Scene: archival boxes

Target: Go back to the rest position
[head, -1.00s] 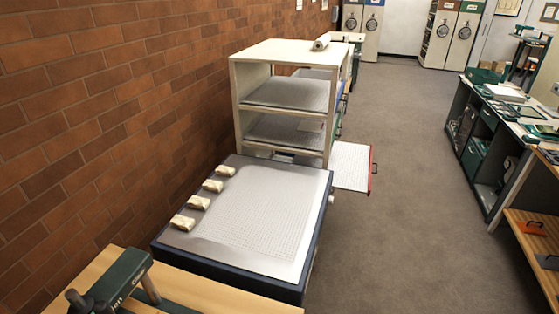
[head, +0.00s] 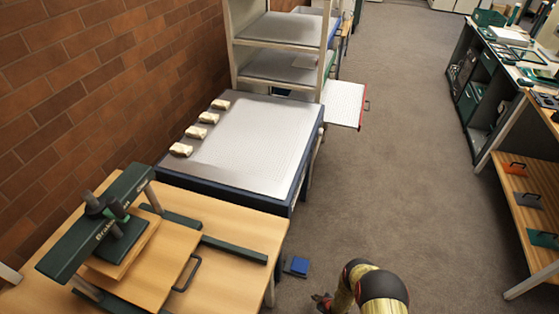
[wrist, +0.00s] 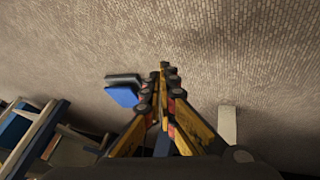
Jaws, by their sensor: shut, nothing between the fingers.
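My gripper (wrist: 166,70) shows in the wrist view with its yellow and black fingers brought together and nothing between them. It points out over the grey floor. In the head view my arm shows at the bottom edge, right of the wooden bench, and the end of my gripper (head: 322,302) is partly cut off by the frame. A small blue object with a dark part (head: 297,266) lies on the floor just beyond my gripper. The blue object also shows in the wrist view (wrist: 122,95), left of the fingers and apart from them.
A wooden bench (head: 245,232) with a green press (head: 100,235) stands at left. Beyond it are a table with a pale grid top (head: 245,150) and a shelf unit (head: 232,45) with a pulled-out tray (head: 344,102). Workbenches (head: 520,150) line the right. The aisle floor (head: 420,180) is clear.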

